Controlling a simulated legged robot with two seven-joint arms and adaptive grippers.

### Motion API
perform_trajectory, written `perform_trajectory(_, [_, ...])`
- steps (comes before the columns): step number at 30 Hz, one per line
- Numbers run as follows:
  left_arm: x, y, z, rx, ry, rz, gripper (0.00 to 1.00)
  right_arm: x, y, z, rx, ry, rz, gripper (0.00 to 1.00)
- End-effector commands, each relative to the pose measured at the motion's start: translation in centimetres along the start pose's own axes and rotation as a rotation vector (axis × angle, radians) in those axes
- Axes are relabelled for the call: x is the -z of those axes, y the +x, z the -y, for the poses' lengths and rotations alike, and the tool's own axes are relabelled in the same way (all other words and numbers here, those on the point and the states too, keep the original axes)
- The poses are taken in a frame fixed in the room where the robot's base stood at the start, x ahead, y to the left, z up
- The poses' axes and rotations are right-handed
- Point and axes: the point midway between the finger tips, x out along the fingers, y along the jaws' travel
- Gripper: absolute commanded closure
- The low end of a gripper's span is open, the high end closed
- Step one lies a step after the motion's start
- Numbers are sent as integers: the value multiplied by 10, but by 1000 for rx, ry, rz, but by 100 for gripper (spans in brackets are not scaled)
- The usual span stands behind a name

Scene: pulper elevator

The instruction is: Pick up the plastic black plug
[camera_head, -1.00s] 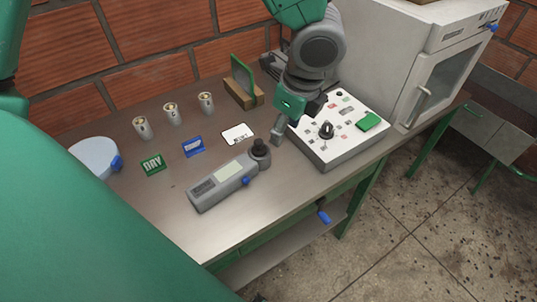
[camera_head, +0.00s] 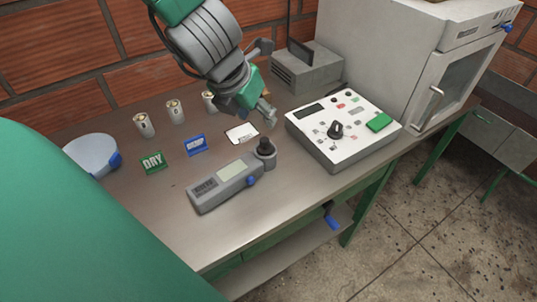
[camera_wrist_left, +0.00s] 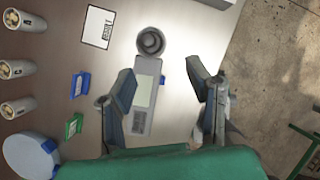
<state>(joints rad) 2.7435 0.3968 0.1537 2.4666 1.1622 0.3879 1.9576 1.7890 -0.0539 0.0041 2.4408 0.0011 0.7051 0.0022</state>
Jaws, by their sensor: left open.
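The black plug (camera_head: 265,147) looks like the dark, round, knobbed cap at the far end of a grey handheld meter (camera_head: 222,186) lying on the table. In the left wrist view the plug (camera_wrist_left: 150,42) shows from above as dark rings at the meter's top end. My left gripper (camera_head: 265,84) is open and empty, above the table and behind the plug. In the left wrist view its two fingers (camera_wrist_left: 160,80) are spread apart, one on either side of the meter's body, with the plug beyond the fingertips. My right gripper is not in view.
A white control box (camera_head: 345,130) with a black knob stands right of the plug. A white card (camera_head: 241,134), blue sign (camera_head: 195,145), green DRY sign (camera_head: 152,162) and several cups (camera_head: 144,125) stand left and behind. A grey box (camera_head: 305,70) and a white cabinet (camera_head: 400,60) stand behind.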

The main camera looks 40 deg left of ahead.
Motion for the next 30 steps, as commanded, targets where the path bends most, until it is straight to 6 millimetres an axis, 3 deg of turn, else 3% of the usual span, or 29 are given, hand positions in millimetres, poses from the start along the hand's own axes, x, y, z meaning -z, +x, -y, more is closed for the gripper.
perform_trajectory(3, [8,2,-12,-39,-153,-17,55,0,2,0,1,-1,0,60])
perform_trajectory(6, [11,12,-12,-50,-185,-21,55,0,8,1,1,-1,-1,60])
perform_trajectory(15, [12,69,-8,-53,-176,-20,55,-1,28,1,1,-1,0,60])
perform_trajectory(23, [11,88,-13,-48,-177,-18,55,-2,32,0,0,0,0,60])
perform_trajectory(30, [10,125,-14,-48,-176,-20,55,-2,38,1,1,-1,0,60])
